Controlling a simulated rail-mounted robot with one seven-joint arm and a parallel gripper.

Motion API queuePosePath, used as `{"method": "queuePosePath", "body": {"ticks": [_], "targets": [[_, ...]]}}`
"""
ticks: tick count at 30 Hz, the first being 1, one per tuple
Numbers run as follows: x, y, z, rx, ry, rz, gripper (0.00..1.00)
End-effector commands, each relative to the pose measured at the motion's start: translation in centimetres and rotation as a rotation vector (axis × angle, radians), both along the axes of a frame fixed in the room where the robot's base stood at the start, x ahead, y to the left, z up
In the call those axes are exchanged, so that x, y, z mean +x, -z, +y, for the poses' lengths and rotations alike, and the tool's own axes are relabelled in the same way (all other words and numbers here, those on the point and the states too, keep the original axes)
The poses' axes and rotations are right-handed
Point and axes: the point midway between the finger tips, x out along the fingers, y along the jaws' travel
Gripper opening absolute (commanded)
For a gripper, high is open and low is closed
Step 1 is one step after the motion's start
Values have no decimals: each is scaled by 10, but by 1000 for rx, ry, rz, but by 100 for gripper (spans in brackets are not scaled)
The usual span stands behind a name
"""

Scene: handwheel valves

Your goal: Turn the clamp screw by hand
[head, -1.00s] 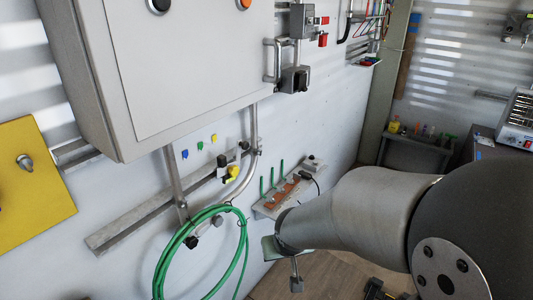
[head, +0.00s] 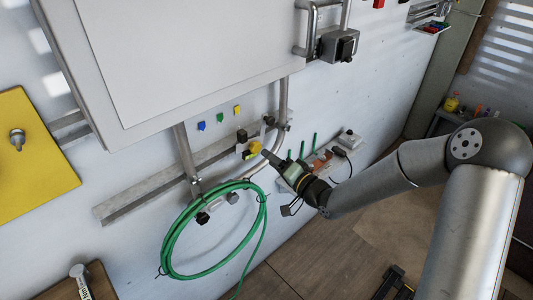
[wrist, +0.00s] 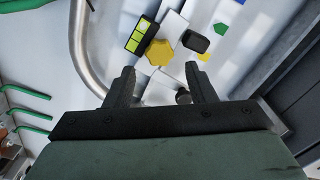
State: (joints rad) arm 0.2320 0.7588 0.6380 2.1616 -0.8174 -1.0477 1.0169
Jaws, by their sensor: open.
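The clamp screw appears to be the yellow lobed knob (head: 255,147) on the metal rail under the cabinet. In the wrist view the yellow knob (wrist: 160,52) lies just beyond the fingertips, roughly centred between them. My gripper (head: 270,157) is close to the knob at its lower right in the head view. In the wrist view my gripper (wrist: 161,84) is open, with nothing between the two dark fingers. The fingers look apart from the knob. The knob's shaft is hidden behind its head.
A black block with yellow-green squares (wrist: 140,36) and a black part (wrist: 196,38) flank the knob. A grey pipe (wrist: 88,50) curves close by on the left in the wrist view. A green hose coil (head: 165,240) hangs below the rail. The grey cabinet (head: 190,60) overhangs above.

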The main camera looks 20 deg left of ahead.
Motion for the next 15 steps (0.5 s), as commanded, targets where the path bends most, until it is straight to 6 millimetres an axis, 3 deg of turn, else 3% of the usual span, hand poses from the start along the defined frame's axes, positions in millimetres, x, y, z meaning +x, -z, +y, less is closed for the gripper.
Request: {"method": "queuePosePath", "body": {"ticks": [12,15], "targets": [[26,0,44,-1,-1,-1,50],[27,0,43,-2,1,0,50]]}}
